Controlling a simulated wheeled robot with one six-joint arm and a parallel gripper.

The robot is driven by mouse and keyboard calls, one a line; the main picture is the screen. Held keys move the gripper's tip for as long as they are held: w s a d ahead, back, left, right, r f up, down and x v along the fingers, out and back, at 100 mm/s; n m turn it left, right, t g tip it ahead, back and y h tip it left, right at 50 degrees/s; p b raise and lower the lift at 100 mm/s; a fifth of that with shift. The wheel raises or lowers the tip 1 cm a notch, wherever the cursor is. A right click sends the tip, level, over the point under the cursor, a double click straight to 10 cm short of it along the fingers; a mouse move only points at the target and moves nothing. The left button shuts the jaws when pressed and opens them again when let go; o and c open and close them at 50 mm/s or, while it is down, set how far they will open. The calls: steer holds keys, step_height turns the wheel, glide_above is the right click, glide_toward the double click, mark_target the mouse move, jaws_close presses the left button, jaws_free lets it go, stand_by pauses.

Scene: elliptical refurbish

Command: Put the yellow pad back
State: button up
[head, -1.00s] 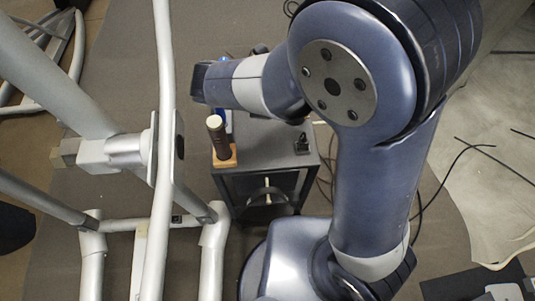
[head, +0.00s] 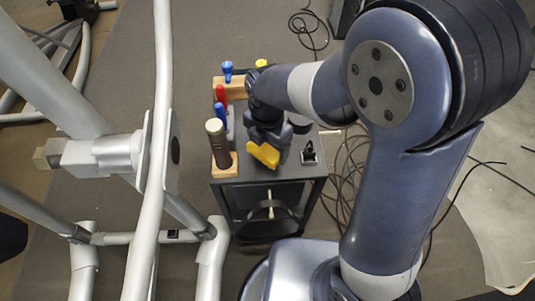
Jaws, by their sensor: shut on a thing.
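A yellow pad (head: 263,155) shows at the end of my gripper (head: 267,139) in the head view. The fingertips are small and partly hidden by the gripper body. I cannot tell whether the pad touches the cabinet top.
On the cabinet's left side, a wooden holder (head: 226,168) carries a brown cylindrical tool (head: 217,145); red- and blue-handled tools (head: 220,95) stand behind. A small black item (head: 309,154) sits at right. Grey machine tubes (head: 160,200) rise at left; cables (head: 347,165) lie right.

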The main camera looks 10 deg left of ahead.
mark_target(268, 154)
steer(key=shift+f, duration=2.1)
steer(key=shift+f, duration=0.1)
steer(key=o, duration=0.8)
steer(key=shift+c, duration=0.2)
step_height(268, 154, up, 12)
steer(key=shift+r, duration=0.1)
